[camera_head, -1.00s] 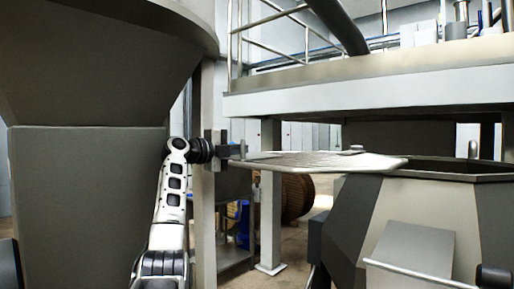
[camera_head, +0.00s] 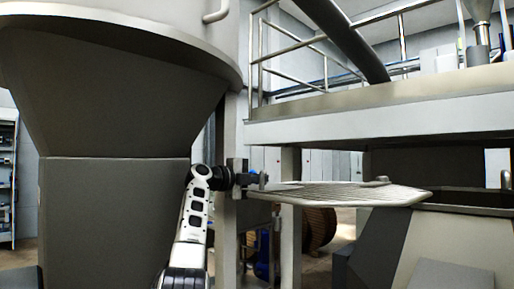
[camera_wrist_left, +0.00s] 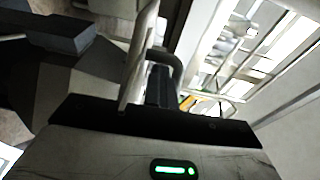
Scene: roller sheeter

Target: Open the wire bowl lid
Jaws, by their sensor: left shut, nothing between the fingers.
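The wire lid (camera_head: 350,194), a flat grille panel, shows nearly level in the head view. Its right end is at the rim of the grey angular bowl (camera_head: 452,240), and the rest reaches out to the left. A small knob sits on top near its right end. My left gripper (camera_head: 262,180) is at the lid's left end, shut with nothing between its fingers. In the left wrist view, the gripper (camera_wrist_left: 160,88) is beside the lid (camera_wrist_left: 138,60), seen almost edge-on, and a curved grey bar. Contact is unclear. My right gripper is out of view.
A large grey hopper (camera_head: 115,110) stands close on the left, near my left arm. A raised platform (camera_head: 380,122) with railings spans the upper right. A post (camera_head: 228,235) stands behind my gripper, and a wooden reel (camera_head: 318,228) is farther back.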

